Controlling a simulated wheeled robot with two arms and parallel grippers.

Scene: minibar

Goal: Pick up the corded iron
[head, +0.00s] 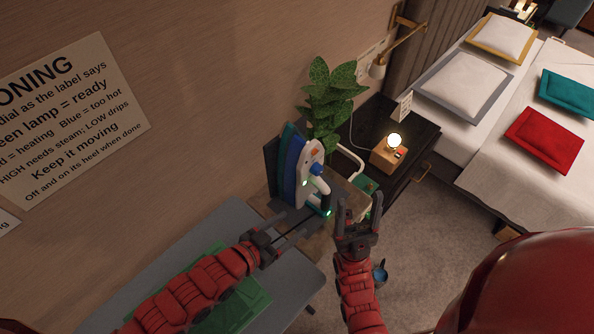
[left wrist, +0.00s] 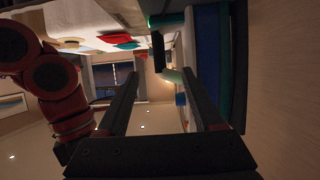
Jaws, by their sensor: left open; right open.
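The corded iron (head: 312,178) stands upright on its heel near the far end of the ironing board, against the wall side. It has a blue soleplate side, a white body and a dark handle. My left gripper (head: 298,232) is open and empty just below and in front of the iron, its fingers pointing toward the handle side. In the left wrist view, the iron's blue side (left wrist: 207,62) shows close by at the right, beyond the open fingers (left wrist: 163,74). Contact cannot be told. My right gripper (head: 359,206) is open and empty, right of the iron. The cord is not clearly visible.
The grey ironing board (head: 222,222) carries a green cloth (head: 250,305), partly under my left arm. A leafy plant (head: 332,100) stands behind the iron.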

